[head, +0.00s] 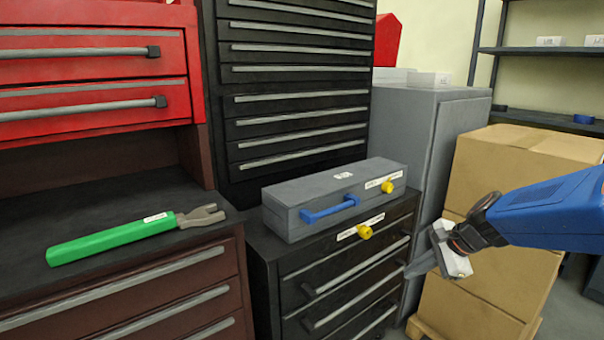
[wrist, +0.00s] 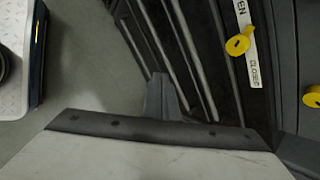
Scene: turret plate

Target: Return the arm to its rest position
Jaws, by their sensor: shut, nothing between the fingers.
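My arm is blue and reaches in from the right side of the head view. My gripper (head: 412,272) is at its end, shut and empty, pointing left. In the head view it hangs in front of the cardboard boxes, just right of the low black drawer cabinet (head: 262,248). In the wrist view its dark fingers (wrist: 161,88) are together, with the floor and drawer fronts behind them. I cannot tell the exact gap to the cabinet.
A grey case (head: 290,192) with a blue handle (head: 330,208) sits on the low cabinet. Yellow knobs (head: 364,231) (head: 387,186) show at the cabinet and case. A green-handled tool (head: 110,239) lies on the left bench. Stacked cardboard boxes (head: 490,272) stand behind my gripper.

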